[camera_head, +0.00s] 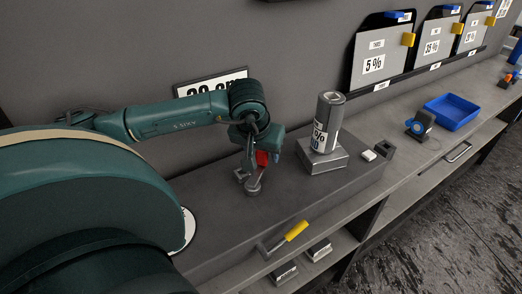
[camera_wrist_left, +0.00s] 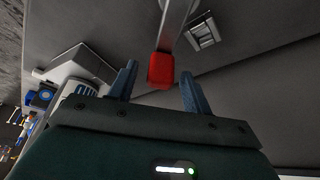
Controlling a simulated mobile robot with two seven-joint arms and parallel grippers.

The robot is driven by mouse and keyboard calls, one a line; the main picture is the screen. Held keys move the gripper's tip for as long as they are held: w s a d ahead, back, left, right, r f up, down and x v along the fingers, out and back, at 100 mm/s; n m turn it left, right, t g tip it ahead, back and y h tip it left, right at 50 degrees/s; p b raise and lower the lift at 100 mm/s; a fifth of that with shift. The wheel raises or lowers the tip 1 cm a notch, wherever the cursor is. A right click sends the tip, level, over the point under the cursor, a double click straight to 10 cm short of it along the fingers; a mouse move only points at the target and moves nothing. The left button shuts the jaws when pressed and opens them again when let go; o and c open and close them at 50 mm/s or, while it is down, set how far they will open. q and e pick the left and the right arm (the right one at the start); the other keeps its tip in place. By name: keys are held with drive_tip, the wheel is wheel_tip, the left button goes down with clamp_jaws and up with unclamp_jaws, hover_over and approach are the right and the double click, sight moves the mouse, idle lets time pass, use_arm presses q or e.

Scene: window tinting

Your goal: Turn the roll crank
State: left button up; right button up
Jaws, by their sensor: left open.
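The crank has a red knob (camera_head: 263,158) on a grey metal arm, above a grey base on the bench, left of the roll. My left gripper (camera_head: 259,150) comes down over the knob from above. In the left wrist view the red knob (camera_wrist_left: 161,70) sits between the two blue fingers (camera_wrist_left: 159,74), with a gap on each side. The fingers are open. The metal crank arm runs away from the knob toward the top of that view. A grey upright roll (camera_head: 329,112) with a label stands on a metal block. My right gripper is not in view.
A yellow-handled tool (camera_head: 297,230) lies at the bench's front edge. A white block (camera_head: 369,155) and a blue tray (camera_head: 452,111) are to the right. Sample panels marked in percent (camera_head: 377,62) stand against the back wall. The bench in front of the crank is mostly clear.

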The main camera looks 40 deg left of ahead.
use_arm(q)
drive_tip(key=shift+f, duration=0.15)
clamp_jaws()
idle(0.5)
